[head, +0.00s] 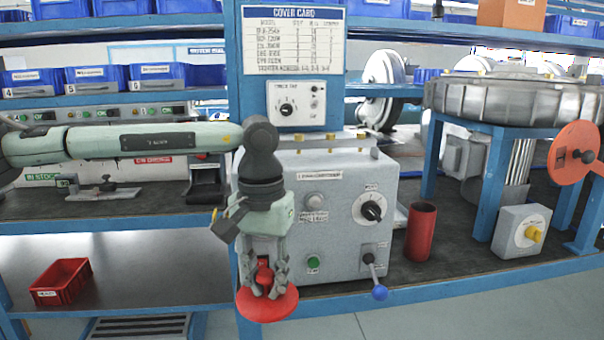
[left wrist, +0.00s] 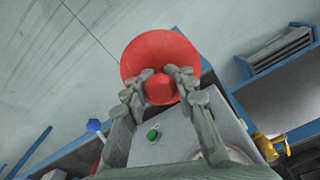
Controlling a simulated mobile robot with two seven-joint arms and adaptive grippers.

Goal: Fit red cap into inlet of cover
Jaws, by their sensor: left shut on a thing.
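My left gripper (head: 264,284) is shut on the red cap (head: 268,307), with its fingers on the cap's central knob. The cap is a round red disc, held low in front of the grey control box, near the bench's front edge. In the left wrist view the cap (left wrist: 155,52) fills the upper middle, its knob between the fingertips (left wrist: 160,84). A large grey ribbed round housing (head: 515,100), seemingly the cover, rests on a blue stand at the right, far from the cap. I cannot make out its inlet. My right gripper is not in view.
The grey control box (head: 335,230) has a blue-knobbed lever (head: 379,292) at its front. A red cylinder (head: 421,232) stands to its right. An orange-red disc (head: 575,150) on a blue stand and a grey box with a yellow knob (head: 523,232) stand further right.

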